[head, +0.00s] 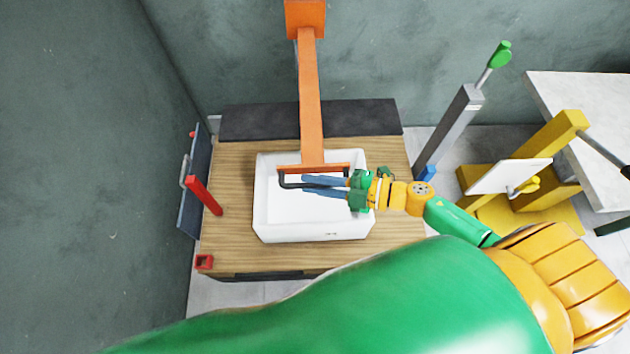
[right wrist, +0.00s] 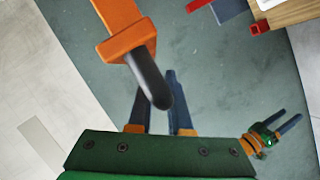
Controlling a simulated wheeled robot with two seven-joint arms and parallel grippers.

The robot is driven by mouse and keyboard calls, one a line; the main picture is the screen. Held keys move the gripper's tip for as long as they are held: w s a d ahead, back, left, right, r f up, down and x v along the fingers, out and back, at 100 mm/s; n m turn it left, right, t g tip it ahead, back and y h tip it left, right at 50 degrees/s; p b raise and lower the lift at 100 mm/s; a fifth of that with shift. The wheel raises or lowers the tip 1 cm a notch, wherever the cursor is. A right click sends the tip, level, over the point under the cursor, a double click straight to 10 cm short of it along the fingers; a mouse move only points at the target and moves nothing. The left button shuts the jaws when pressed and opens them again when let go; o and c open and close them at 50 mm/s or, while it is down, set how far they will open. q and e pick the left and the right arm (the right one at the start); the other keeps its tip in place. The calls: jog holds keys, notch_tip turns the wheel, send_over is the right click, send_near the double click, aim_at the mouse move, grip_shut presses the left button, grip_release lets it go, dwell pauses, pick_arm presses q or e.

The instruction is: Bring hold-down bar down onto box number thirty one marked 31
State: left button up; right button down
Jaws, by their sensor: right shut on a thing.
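The hold-down bar (head: 310,95) is a long orange arm from an orange head at the back, ending in an orange crossbar with a dark handle. The crossbar shows over the far half of a white box (head: 262,215) on the wooden table; contact cannot be told. Small marks on the box's front are unreadable. My right gripper (head: 325,187) is shut on the handle, its blue fingers over the box. The right wrist view shows the dark handle (right wrist: 150,77) at the fingers. My left gripper (right wrist: 283,126) appears only there, small, its fingers apart and empty.
A red lever (head: 205,196) stands at the table's left, with a small red block (head: 204,262) at its front left corner. A grey post with a green knob (head: 501,54) and a yellow press (head: 540,150) stand at the right, beside a white table (head: 580,100).

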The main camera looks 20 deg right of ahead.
dwell(0.3)
notch_tip(320, 180, down, 30)
jog(key=b, duration=2.6)
jog(key=shift+r, duration=0.2)
jog(key=c, duration=1.1)
grip_release()
jog(key=shift+d, duration=0.1)
